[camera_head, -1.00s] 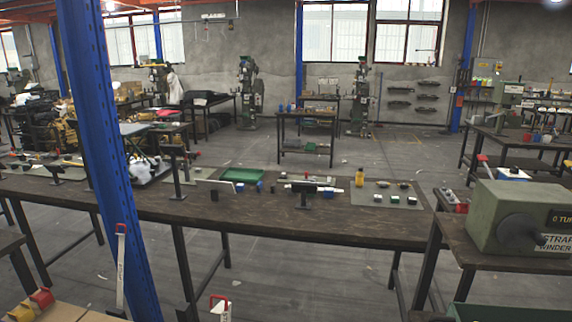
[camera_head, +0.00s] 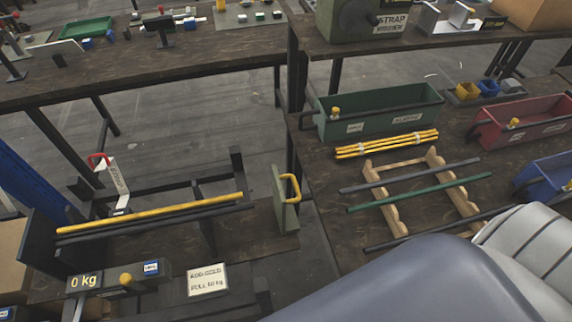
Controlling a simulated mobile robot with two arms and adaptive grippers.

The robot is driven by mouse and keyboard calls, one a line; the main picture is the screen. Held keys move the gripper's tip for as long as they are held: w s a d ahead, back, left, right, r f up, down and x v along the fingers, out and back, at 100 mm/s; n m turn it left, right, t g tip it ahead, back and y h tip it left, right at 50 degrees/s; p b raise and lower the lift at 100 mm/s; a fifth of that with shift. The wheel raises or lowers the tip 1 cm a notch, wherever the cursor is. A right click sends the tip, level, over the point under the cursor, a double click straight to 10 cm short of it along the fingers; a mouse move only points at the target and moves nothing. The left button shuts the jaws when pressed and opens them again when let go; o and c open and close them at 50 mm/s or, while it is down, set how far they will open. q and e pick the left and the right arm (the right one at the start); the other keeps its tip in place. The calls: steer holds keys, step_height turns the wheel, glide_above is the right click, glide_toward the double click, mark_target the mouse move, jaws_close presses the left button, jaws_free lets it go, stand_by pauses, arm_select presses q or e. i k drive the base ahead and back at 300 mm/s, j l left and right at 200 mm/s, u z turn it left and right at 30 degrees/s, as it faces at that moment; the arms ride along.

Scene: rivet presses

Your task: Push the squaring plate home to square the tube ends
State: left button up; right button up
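The squaring plate (camera_head: 281,205) appears to be the upright grey-green plate with a yellow handle (camera_head: 291,188), at the right end of the low dark rack. A yellow tube (camera_head: 150,214) lies along the rack, its right end apart from the plate by a visible gap. A grey box reading "0 kg" (camera_head: 84,281) with a yellow knob sits in front of the rack. Large grey parts of my own body fill the lower right. Neither gripper shows.
A bench at right holds a green bin (camera_head: 380,113), a red bin (camera_head: 525,122), a blue bin (camera_head: 548,180), yellow tubes (camera_head: 388,144) and a wooden rack (camera_head: 381,192) with dark and green rods. A sign (camera_head: 208,280) stands before the low rack. Floor between benches is clear.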

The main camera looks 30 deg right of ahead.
mark_target(288, 222)
steer(key=k+l, duration=0.15)
steer(key=l, duration=0.25)
steer(key=k+l, duration=0.15)
steer(key=l, duration=0.25)
steer(key=k+l+u, duration=0.1)
steer(key=l, duration=0.3)
steer(key=k, duration=0.55)
